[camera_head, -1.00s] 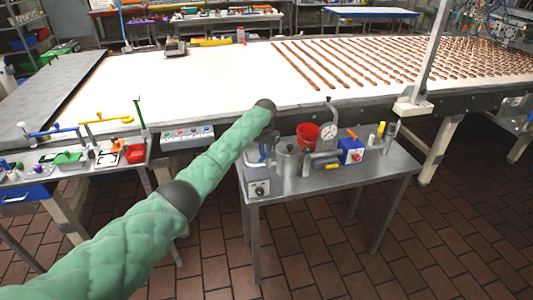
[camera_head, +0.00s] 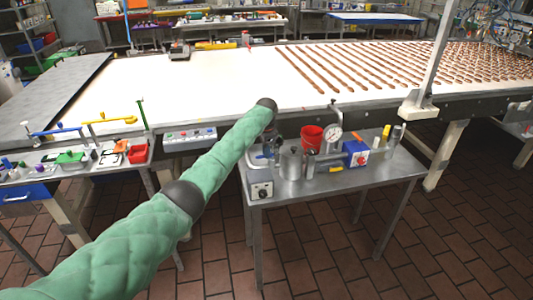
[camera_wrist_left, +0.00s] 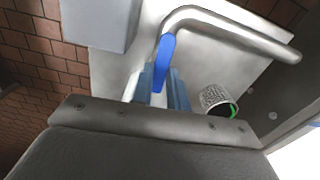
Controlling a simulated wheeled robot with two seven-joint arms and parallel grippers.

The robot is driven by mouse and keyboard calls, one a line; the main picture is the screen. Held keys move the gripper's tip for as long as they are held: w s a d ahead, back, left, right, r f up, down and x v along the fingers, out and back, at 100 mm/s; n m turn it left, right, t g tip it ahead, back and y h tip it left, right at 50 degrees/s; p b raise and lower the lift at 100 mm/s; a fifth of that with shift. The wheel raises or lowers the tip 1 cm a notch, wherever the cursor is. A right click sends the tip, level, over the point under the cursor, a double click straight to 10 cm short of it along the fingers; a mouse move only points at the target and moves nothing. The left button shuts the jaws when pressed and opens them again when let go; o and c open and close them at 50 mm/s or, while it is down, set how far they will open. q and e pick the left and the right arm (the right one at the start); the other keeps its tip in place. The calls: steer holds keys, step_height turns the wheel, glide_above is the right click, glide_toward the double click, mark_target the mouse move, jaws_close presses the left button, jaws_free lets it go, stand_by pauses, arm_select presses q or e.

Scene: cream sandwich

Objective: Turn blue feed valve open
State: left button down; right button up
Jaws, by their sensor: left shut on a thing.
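The blue valve handle (camera_wrist_left: 166,58) is a narrow lever in the left wrist view, beside a bent steel pipe (camera_wrist_left: 225,25). My left gripper (camera_wrist_left: 160,88) is shut on the handle's near end, with one finger on each side. In the head view my green-sleeved left arm reaches the small steel table (camera_head: 315,186). There, the gripper and handle are mostly hidden at the table's left end, and I cannot tell the handle's angle there. My right gripper is not in view.
The small table holds a steel pot (camera_head: 291,163), a red bucket (camera_head: 312,137), a pressure gauge (camera_head: 333,134), a blue box (camera_head: 355,152) and a grey dial box (camera_head: 261,188). A long white conveyor (camera_head: 220,82) runs behind. A side table with tools stands left.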

arm_select(q)
steer(key=shift+w+r, duration=0.1)
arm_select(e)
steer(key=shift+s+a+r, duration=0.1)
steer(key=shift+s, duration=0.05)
arm_select(q)
steer(key=c, duration=1.4)
jaws_free()
steer(key=shift+o, duration=0.2)
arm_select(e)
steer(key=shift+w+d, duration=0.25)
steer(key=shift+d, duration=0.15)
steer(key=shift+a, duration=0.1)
